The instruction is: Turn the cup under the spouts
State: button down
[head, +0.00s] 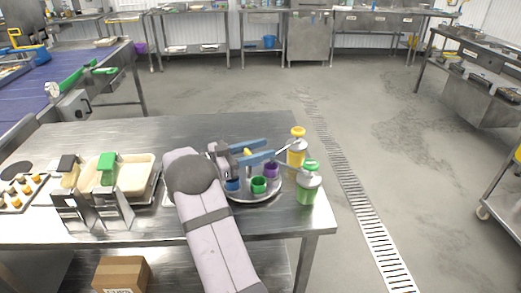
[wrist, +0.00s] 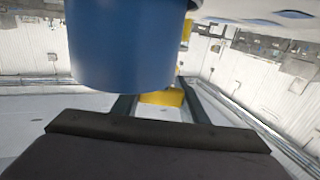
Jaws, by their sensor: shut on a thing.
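My gripper (head: 251,152) is above the round tray, its two blue fingers pointing right. It is shut on a small yellow cup (head: 247,151), mostly hidden between the fingers. In the wrist view the yellow cup (wrist: 160,97) shows between the fingers. The yellow pump bottle (head: 296,153) and the green pump bottle (head: 308,190) stand at the right, their spouts pointing left toward the tray and fingers. I cannot tell whether the held cup is under a spout or how far it is tilted.
The round tray (head: 249,199) holds a blue cup (head: 232,184), a green cup (head: 258,185) and a purple cup (head: 271,170), close below my gripper. A large blue cylinder (wrist: 120,45) fills the wrist view's upper left. A cream bin (head: 140,177) stands left on the table.

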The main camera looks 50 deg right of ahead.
aim_at(247, 153)
jog(key=c, duration=1.1)
grip_release()
jog(key=shift+b+v, duration=0.7)
jog(key=shift+v, duration=3)
